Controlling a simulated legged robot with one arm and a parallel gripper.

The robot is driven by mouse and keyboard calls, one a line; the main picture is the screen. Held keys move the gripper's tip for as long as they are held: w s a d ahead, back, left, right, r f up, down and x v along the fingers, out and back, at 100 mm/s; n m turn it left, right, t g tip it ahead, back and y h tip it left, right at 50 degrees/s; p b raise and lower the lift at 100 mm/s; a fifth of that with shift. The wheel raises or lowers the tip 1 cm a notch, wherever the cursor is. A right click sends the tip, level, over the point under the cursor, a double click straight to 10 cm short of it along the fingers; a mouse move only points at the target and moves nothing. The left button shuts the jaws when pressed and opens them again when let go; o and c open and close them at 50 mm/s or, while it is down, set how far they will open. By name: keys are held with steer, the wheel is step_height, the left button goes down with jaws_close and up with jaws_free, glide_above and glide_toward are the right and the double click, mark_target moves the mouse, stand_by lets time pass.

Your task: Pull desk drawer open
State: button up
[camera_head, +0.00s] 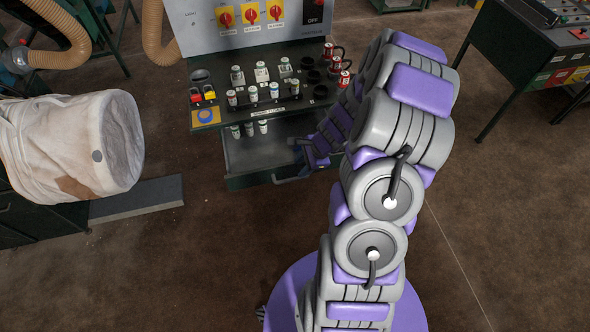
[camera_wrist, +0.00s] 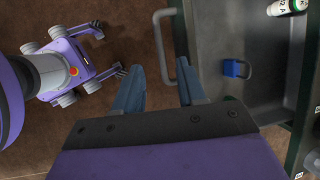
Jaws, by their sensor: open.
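The desk drawer (camera_head: 250,153) stands pulled out below the desk top in the head view, its grey interior visible. In the wrist view the drawer (camera_wrist: 218,35) shows on the right with a blue padlock (camera_wrist: 235,69) inside. Its pale bar handle (camera_wrist: 158,42) runs along the outside of the drawer front; the handle (camera_head: 291,179) also shows in the head view. My gripper (camera_wrist: 160,80) is open, with the near end of the handle seen between its fingertips. I cannot tell whether a finger touches it. In the head view my gripper (camera_head: 306,158) is at the drawer's right side, partly hidden by my arm.
The desk top (camera_head: 262,117) holds several small bottles, red cans (camera_head: 345,79) and red and yellow padlocks (camera_head: 203,92). A control panel (camera_head: 250,22) rises behind. A white bulk bag (camera_head: 70,145) is at left. Brown floor in front of the drawer is clear.

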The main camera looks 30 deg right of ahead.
steer(key=p+v, duration=0.1)
steer(key=v, duration=0.7)
steer(key=s+a+r+n+g, duration=0.1)
steer(key=s+a+r+n, duration=0.3)
steer(key=a+r+n, duration=0.3)
steer(key=s+a+r+n+g, duration=0.2)
steer(key=s+a+r+n, duration=0.15)
steer(key=a+r, duration=0.4)
steer(key=s+a+r+n+g+h, duration=0.1)
steer(key=s+a+r+n+h, duration=0.1)
steer(key=s+n, duration=0.3)
steer(key=s+a+r+n+g+h, duration=0.1)
steer(key=s+n, duration=0.4)
steer(key=s, duration=0.6)
steer(key=shift+s+a+r+h, duration=0.4)
steer(key=shift+a+r, duration=0.3)
steer(key=shift+r, duration=0.2)
